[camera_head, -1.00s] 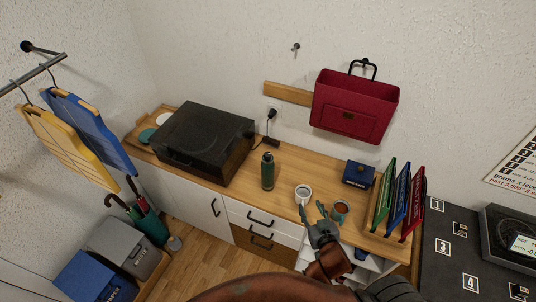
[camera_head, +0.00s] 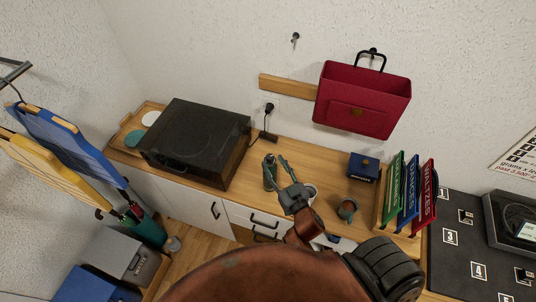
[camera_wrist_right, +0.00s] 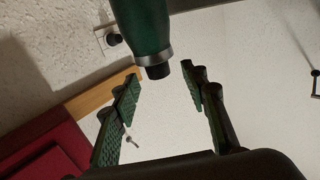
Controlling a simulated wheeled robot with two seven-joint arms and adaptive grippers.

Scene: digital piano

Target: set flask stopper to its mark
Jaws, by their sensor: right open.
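The flask (camera_head: 269,182) is dark green and stands upright on the wooden sideboard, partly covered by my right gripper in the head view. The right wrist view shows the flask (camera_wrist_right: 143,25) inverted, with a silver collar and the dark stopper (camera_wrist_right: 158,71) on its end. My right gripper (camera_head: 276,160) is open at the flask. Its green-padded fingers (camera_wrist_right: 159,78) are on either side of the stopper in the picture, with gaps; depth is hard to tell. I cannot pick out the stopper's mark. My left gripper is not in view.
A pale cup (camera_head: 311,189), partly hidden, and a brown mug (camera_head: 347,210) stand to the right. A blue box (camera_head: 362,167) and upright folders (camera_head: 407,192) are farther right. A red bag (camera_head: 362,98) hangs above.

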